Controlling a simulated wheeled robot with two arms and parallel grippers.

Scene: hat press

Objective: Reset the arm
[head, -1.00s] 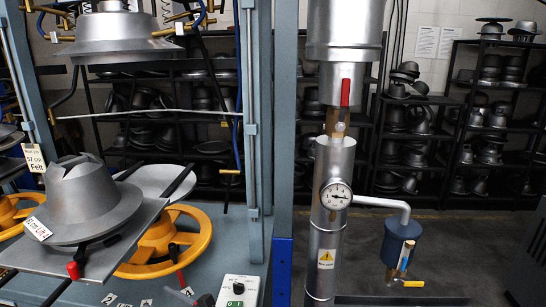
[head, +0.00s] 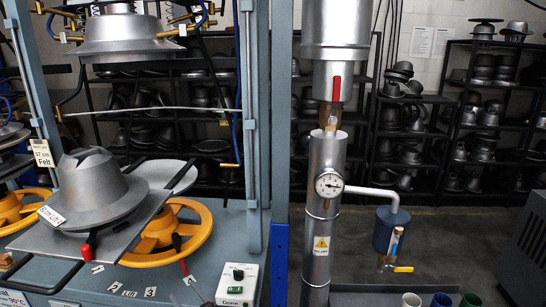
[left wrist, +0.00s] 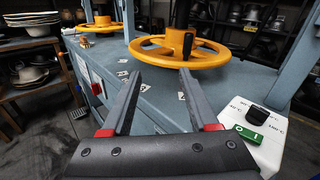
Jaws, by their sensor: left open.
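My left gripper (left wrist: 159,78) shows in the left wrist view. Its two dark grey fingers, with red pieces at their bases, stand apart with nothing between them. They point over the blue press bench (left wrist: 225,72) towards a yellow handwheel (left wrist: 205,57) and do not appear to touch it. In the head view a grey metal hat form (head: 95,190) sits on a flat grey plate (head: 140,225) at the left, above a yellow handwheel (head: 197,235). A second metal form (head: 125,35) hangs above. My right gripper is not in view.
A white control box (head: 238,284) sits on the bench's front right; it also shows right of my gripper in the left wrist view (left wrist: 265,155). A steel pipe with a gauge (head: 329,184) stands at the centre. Several cups (head: 411,300) show at the bottom. Dark shelves of hat forms line the back.

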